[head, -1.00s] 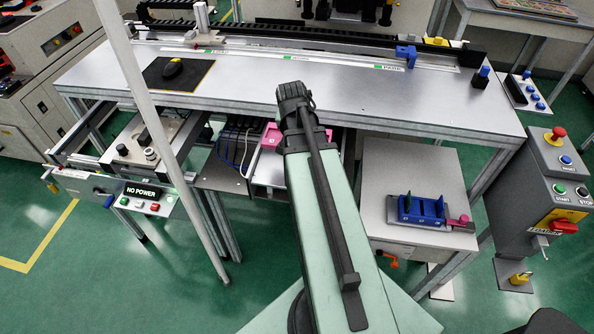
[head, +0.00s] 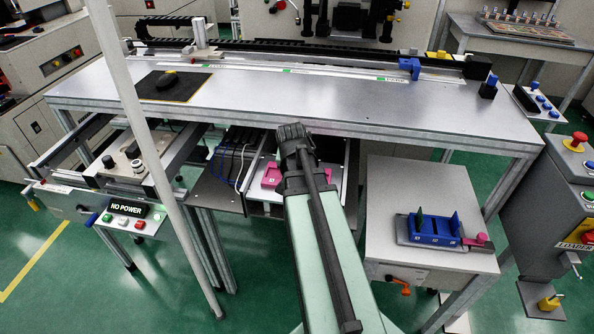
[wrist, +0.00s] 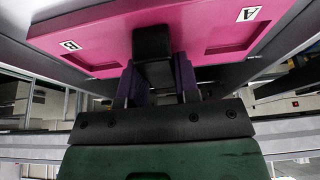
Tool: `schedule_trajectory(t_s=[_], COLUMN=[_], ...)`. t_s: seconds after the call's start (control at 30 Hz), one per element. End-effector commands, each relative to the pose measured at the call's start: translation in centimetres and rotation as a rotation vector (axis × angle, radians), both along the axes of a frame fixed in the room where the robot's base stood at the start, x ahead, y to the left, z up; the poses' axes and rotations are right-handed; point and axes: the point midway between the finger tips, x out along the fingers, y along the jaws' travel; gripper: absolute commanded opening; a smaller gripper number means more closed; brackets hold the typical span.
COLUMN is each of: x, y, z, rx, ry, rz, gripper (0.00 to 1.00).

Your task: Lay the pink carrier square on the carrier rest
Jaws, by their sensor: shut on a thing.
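The pink carrier (wrist: 120,38) fills the top of the wrist view as a flat plate with recesses and labels A and B. My gripper (wrist: 158,82) is shut at its near edge, around a dark block (wrist: 153,50) at the plate's middle. In the head view part of the pink carrier (head: 270,175) shows under the long table, left of my arm, over a pale drawer-like surface. My arm hides the rest of it and my gripper there. I cannot tell for certain which surface is the carrier rest, or whether the carrier touches anything below.
The long grey table (head: 300,100) overhangs the carrier. A dark shelf with cables (head: 228,170) lies to its left. A side table (head: 400,185) at right bears a blue holder (head: 435,240) with green pieces and a pink part (head: 477,239). A pale pole (head: 150,150) stands at left.

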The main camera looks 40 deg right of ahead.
Motion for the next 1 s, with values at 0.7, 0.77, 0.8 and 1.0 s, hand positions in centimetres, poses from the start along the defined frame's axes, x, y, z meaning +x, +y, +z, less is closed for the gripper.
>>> schedule_trajectory(t_s=[0.7,0.77,0.8,1.0], x=[-0.8,-1.2,-1.5,-2.6], y=[1.0,1.4,1.8,3.3], z=[4.2,5.8,6.9,11.2], rx=[0.000,0.000,0.000,0.000], ry=[0.000,0.000,0.000,0.000], rz=[0.000,0.000,0.000,0.001], gripper=[0.55,0.55,0.55,0.55])
